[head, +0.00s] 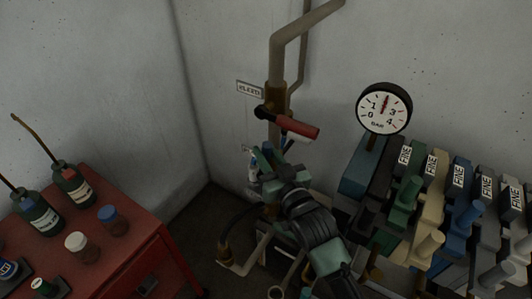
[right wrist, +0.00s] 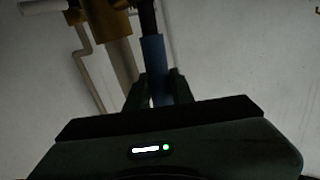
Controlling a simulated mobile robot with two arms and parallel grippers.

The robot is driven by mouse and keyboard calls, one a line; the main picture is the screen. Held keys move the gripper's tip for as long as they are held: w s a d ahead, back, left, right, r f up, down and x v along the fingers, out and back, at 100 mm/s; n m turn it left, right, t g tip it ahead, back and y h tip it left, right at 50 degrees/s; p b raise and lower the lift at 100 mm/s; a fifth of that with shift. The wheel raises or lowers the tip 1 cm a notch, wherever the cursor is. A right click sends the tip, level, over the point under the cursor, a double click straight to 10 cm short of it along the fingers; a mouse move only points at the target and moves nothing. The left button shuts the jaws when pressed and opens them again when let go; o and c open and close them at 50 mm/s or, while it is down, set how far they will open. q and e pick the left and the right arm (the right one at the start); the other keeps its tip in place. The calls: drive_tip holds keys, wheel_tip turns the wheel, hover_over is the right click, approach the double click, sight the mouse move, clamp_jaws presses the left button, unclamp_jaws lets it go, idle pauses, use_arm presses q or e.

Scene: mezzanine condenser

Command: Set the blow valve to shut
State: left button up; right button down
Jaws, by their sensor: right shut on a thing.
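My right gripper (head: 268,160) reaches up to the valve pipework at the wall. In the right wrist view its fingers (right wrist: 157,90) are shut on a blue handle (right wrist: 152,50), which hangs downward from a dark stem. My gripper and arm cover most of this handle and its valve body in the head view. Above it, a red lever (head: 297,122) sticks out to the right from a brass valve on the vertical pipe (head: 277,65). A plate that seems to read BLEED (head: 250,89) is beside that valve. A lower plate is mostly hidden, so I cannot read which valve is the blow valve.
A pressure gauge (head: 384,109) and a row of coloured levers marked FINE (head: 431,166) stand close at the right. A red cabinet (head: 150,240) with bottles and jars is at the left. Bare floor shows between cabinet and pipes.

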drive_tip(key=shift+f, duration=0.15)
drive_tip(key=shift+s+d+f+b, duration=0.1)
drive_tip(key=shift+d+f+b, duration=0.1)
drive_tip(key=shift+b, duration=0.4)
drive_tip(key=shift+s+d+f+m+t+b, duration=0.35)
drive_tip(key=shift+s+d+m+t+b, duration=0.45)
drive_tip(key=shift+b, duration=1.35)
drive_tip(key=shift+s+d+f+m+t+b, duration=0.2)
drive_tip(key=shift+d+f+m+t+b, duration=0.25)
drive_tip(key=shift+m+t+b, duration=1.2)
drive_tip(key=shift+s+d+f+m+t+b, duration=0.25)
drive_tip(key=shift+s+d+t+b, duration=0.4)
drive_tip(key=shift+b, duration=1.95)
drive_tip(key=shift+w+d, duration=0.15)
drive_tip(key=c, duration=1.2)
unclamp_jaws()
